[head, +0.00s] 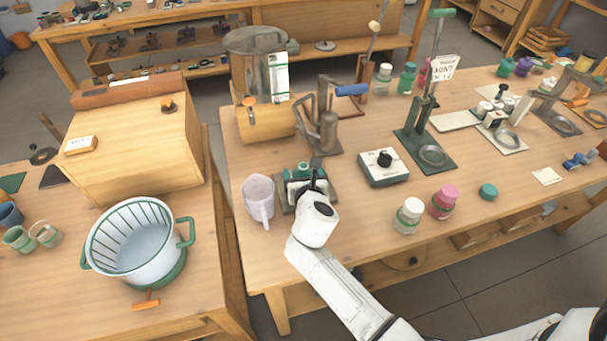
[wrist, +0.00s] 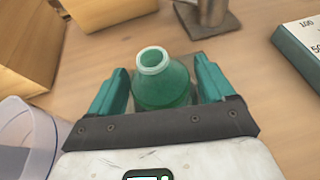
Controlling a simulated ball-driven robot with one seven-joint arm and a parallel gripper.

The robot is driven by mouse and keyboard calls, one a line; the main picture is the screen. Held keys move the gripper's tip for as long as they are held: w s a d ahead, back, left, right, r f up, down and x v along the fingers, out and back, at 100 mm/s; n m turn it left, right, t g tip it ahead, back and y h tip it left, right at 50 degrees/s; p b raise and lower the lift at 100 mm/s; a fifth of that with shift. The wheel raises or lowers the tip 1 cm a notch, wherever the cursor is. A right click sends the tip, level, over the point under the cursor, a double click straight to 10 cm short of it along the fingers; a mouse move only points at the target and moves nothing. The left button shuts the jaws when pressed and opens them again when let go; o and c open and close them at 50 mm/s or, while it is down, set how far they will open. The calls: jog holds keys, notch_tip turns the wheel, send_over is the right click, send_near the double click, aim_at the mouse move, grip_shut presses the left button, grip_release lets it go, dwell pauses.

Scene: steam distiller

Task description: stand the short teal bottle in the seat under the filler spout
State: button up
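A short teal bottle (wrist: 166,84) with an open round mouth stands upright between the two teal fingers of my gripper (wrist: 163,80) in the wrist view. The fingers flank it closely on both sides; whether they touch it cannot be made out. In the head view my gripper (head: 305,178) is low over a dark plate (head: 281,205) near the table's left front, and the bottle is largely hidden by it. A green stand (head: 409,142) with a tall post and a round metal dish stands right of centre. I cannot tell which fixture is the filler spout's.
A clear jug (head: 259,198) stands close left of my gripper. A lever stand with a blue handle (head: 351,90) is behind it, and a dial box (head: 383,166) is to its right. White (head: 408,216) and pink (head: 443,202) jars stand near the front edge.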

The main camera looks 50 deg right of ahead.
jog(key=shift+o, duration=0.7)
jog(key=shift+r, duration=0.1)
jog(key=shift+s+r, duration=0.1)
jog(key=v, duration=1.2)
jog(key=shift+p, duration=0.3)
